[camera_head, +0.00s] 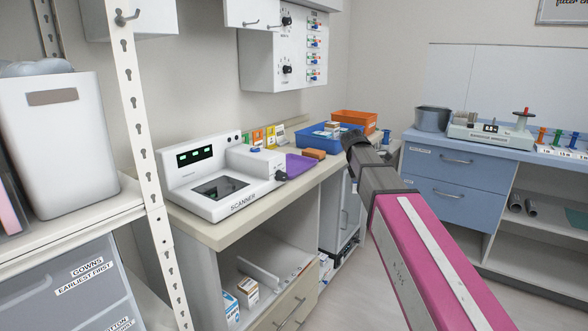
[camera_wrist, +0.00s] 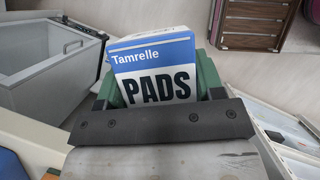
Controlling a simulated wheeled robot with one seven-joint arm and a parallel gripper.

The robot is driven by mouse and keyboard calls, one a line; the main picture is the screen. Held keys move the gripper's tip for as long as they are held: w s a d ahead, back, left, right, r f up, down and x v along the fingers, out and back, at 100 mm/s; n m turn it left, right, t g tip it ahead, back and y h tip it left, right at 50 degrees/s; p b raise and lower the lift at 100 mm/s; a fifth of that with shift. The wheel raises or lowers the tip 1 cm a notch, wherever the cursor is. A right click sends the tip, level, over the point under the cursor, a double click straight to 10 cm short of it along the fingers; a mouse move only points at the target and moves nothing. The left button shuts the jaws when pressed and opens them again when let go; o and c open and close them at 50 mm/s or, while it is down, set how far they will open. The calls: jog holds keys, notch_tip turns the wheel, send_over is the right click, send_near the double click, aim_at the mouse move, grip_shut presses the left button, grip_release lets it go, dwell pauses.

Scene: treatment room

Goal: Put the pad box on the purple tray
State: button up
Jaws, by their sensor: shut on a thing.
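The pad box (camera_wrist: 155,62) is white and blue, labelled "Tamrelle PADS". In the wrist view it stands between the green fingers of my gripper (camera_wrist: 158,82), which is shut on it. In the head view my arm reaches toward the far end of the counter; the fingers and the pad box are hidden there behind the arm.
The scanner (camera_head: 215,180) stands left of the tray. An orange-brown block (camera_head: 314,154) lies beyond the tray, with a blue bin (camera_head: 312,140) and an orange bin (camera_head: 355,121) behind. A blue drawer unit (camera_head: 450,192) stands at right. Open floor lies between.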

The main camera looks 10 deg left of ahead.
jog(key=w+a+r+n+t+y, duration=0.15)
jog(key=w+a+r+n, duration=0.35)
jog(key=a+r+n, duration=0.5)
notch_tip(320, 180, up, 5)
jog(key=n+t+y, duration=0.2)
jog(key=n+y, duration=0.1)
jog(key=n, duration=0.3)
send_over(291, 166)
jog(key=s, duration=0.1)
notch_tip(291, 166, down, 10)
jog(key=shift+a+f, duration=0.1)
jog(key=shift+f, duration=0.05)
jog(key=shift+f, duration=0.1)
jog(key=o, duration=0.9)
jog(key=shift+o, duration=0.2)
